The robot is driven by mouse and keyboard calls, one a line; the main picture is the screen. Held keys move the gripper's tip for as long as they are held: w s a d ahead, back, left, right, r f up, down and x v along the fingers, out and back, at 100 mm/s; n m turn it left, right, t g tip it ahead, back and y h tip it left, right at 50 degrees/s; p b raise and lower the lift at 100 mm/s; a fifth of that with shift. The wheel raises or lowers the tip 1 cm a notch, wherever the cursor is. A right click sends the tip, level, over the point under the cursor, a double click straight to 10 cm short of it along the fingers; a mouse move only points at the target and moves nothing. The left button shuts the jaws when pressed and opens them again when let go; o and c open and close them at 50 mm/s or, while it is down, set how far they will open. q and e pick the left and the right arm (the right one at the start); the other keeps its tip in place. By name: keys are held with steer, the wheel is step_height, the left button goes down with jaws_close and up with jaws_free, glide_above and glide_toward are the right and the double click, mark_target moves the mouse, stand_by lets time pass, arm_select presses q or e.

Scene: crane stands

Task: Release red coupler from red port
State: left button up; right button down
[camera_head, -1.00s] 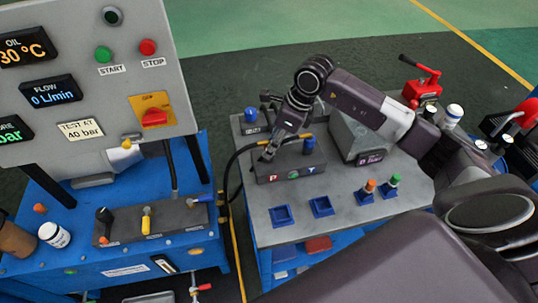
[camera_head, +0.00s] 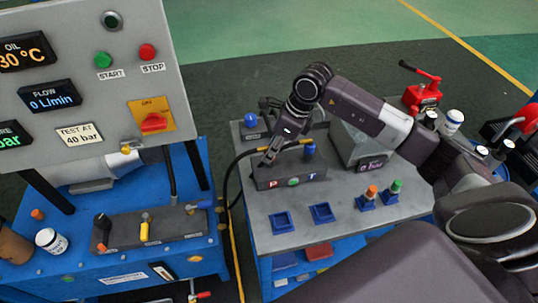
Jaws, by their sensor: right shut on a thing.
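The port block (camera_head: 290,180) is a dark box on the grey cart top, with a red P, a green mark and a blue T on its front. My right gripper (camera_head: 270,157) points down at the block's left end, above the red P. Its fingers are closed there and cover the red coupler and red port, so I cannot see whether the coupler is still seated. My left gripper is not in view.
Two empty blue holders (camera_head: 281,222) sit in front of the block, with orange (camera_head: 371,191) and green (camera_head: 396,187) capped pieces to their right. A grey wedge-shaped box (camera_head: 358,150) stands behind my right forearm. The control panel (camera_head: 85,90) is at left.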

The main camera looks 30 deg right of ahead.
steer(key=shift+r, duration=0.1)
steer(key=shift+r, duration=0.1)
steer(key=shift+r+p, duration=1.3)
steer(key=shift+r, duration=1.05)
